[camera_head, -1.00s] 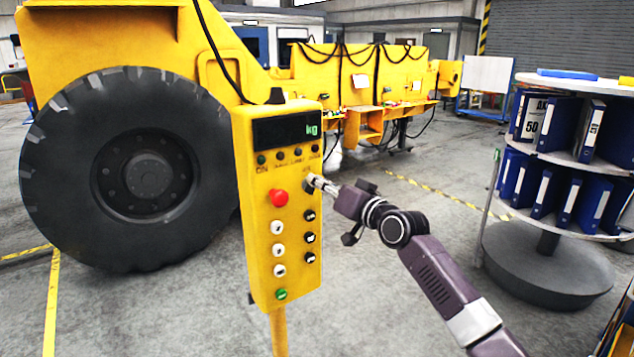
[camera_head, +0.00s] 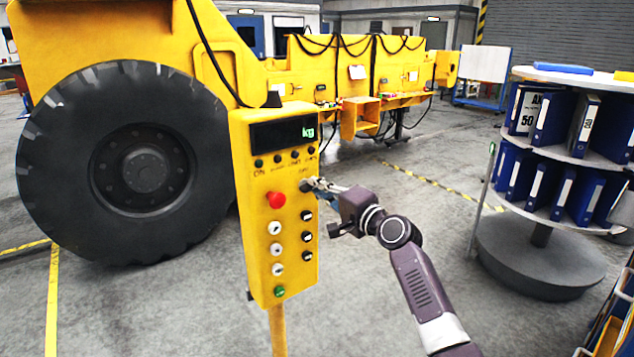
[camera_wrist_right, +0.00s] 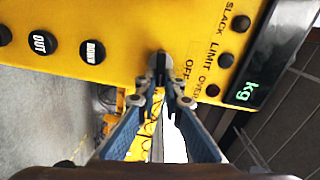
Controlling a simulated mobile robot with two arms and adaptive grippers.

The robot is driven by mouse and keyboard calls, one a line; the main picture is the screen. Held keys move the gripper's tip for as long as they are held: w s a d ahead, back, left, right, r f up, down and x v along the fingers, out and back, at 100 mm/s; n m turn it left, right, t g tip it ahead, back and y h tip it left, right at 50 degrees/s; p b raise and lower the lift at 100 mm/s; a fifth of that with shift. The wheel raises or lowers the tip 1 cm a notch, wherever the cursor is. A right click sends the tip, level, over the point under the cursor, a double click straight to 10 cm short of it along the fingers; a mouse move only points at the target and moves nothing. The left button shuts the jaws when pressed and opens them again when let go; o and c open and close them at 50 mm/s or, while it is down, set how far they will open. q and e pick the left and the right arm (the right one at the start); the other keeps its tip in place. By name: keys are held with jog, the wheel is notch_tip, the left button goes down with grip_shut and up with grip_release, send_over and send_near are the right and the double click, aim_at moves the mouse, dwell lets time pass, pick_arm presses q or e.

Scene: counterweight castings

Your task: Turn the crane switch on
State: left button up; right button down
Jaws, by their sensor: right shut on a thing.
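The crane switch is a small rotary knob (camera_wrist_right: 157,62) on the yellow control box (camera_head: 252,240), beside the "OFF" label. My right gripper (camera_wrist_right: 160,92) is shut on it, with the fingertips on either side of the knob close to the panel face. In the head view the right gripper (camera_head: 311,184) reaches the upper right of the panel from the right and largely hides the knob. A lit green "kg" shows on the dark display (camera_head: 283,132). My left gripper is not in view.
A red mushroom button (camera_head: 276,200), white and black buttons and a green button (camera_head: 279,291) sit on the same panel. A large tyre (camera_head: 130,165) stands left. A round binder rack (camera_head: 540,250) stands right, with open floor between.

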jog(key=shift+f+m+p, duration=0.2)
jog(key=shift+m+p, duration=0.15)
jog(key=shift+m, duration=0.55)
jog(key=c, duration=2.1)
grip_release()
jog(key=shift+d, duration=0.1)
jog(key=v, duration=1.2)
